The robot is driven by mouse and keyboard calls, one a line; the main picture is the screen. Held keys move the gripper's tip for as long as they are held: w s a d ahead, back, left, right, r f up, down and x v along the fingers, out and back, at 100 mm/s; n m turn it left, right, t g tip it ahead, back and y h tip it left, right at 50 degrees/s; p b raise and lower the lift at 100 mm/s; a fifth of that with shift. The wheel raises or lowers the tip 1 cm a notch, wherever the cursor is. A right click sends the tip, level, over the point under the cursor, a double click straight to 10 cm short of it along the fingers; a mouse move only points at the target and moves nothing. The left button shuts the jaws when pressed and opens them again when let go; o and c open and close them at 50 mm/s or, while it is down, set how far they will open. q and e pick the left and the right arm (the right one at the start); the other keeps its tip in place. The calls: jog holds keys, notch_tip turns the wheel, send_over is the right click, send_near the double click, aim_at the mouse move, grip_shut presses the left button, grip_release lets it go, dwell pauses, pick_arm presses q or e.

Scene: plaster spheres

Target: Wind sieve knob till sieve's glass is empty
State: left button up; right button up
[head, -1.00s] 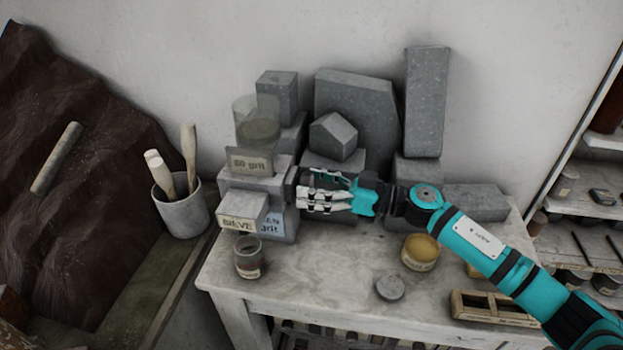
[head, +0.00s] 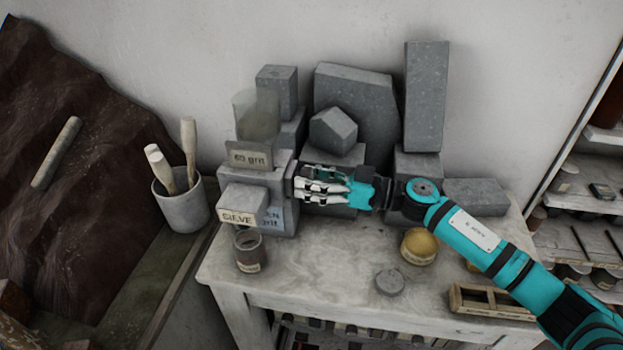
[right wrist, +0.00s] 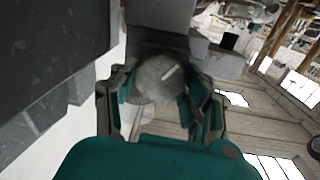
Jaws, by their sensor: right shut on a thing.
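The sieve (head: 279,208) is a grey block-shaped machine with a "SIEVE" label at the left of the table. Its clear glass (head: 257,116) stands on top, behind a "60 grit" plate (head: 250,157); it looks hazy, with no clear grit level. A small brown jar (head: 249,252) stands below the sieve's front block. My right gripper (head: 303,189) is at the sieve's right side, shut on the knob, which the gripper mostly hides in the head view. The right wrist view shows the round grey knob (right wrist: 160,78), with a pale line on its face, between the fingers. My left gripper is out of view.
Grey stone blocks (head: 355,115) stand close behind my right gripper. A yellow jar (head: 419,247), a grey disc (head: 389,282) and a wooden divided tray (head: 490,304) are on the table's right half. A pot of tools (head: 183,207) stands left. The front middle is bare.

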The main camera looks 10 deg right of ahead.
jog(key=shift+f+n+y+b, duration=0.1)
jog(key=shift+n+y+b, duration=0.45)
jog(key=shift+n, duration=2.75)
jog(key=shift+h+b, duration=0.25)
jog(key=shift+b, duration=0.05)
jog(key=o, duration=1.1)
jog(key=shift+o, duration=0.2)
jog(key=v, duration=1.2)
